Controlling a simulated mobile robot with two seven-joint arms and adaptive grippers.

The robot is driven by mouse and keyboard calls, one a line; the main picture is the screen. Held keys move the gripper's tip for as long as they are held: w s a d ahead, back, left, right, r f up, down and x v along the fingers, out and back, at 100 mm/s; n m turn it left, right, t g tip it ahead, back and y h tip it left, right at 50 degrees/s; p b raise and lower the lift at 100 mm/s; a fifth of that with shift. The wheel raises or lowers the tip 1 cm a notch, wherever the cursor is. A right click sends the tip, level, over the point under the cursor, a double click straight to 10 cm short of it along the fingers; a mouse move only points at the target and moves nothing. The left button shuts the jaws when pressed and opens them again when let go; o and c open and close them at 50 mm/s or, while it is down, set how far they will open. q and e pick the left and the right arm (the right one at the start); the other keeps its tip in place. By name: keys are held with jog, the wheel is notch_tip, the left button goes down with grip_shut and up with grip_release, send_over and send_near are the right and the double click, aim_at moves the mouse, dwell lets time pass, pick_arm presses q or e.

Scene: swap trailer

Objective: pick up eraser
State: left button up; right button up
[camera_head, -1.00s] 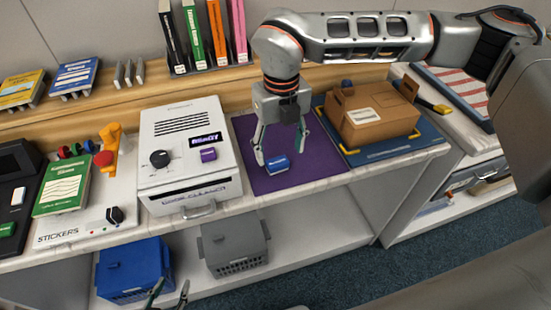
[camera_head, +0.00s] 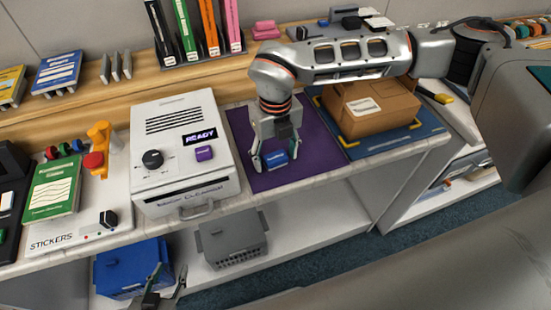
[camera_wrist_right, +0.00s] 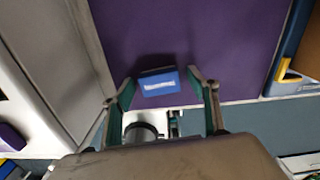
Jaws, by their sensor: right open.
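The eraser is a small blue block with a white label (camera_head: 276,158). It lies on the purple mat (camera_head: 310,150) near the counter's front edge. In the right wrist view the eraser (camera_wrist_right: 158,82) sits just ahead of and between the fingertips. My right gripper (camera_head: 274,164) is open, pointing down over the eraser, with a finger on either side; I cannot tell whether they touch it. In the right wrist view my right gripper (camera_wrist_right: 162,85) holds nothing. My left gripper (camera_head: 166,282) is at the bottom of the head view, fingers apart and empty, near the blue basket.
A white cleaner machine (camera_head: 184,150) stands left of the mat. A cardboard box (camera_head: 375,108) sits on a blue board to the right. A blue basket (camera_head: 130,262) and a grey basket (camera_head: 232,240) are on the shelf below. Upright books stand behind.

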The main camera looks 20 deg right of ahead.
aim_at(275, 157)
jog(key=c, duration=1.1)
jog(key=shift+r, duration=0.15)
notch_tip(275, 157, up, 20)
jog(key=shift+a, duration=0.1)
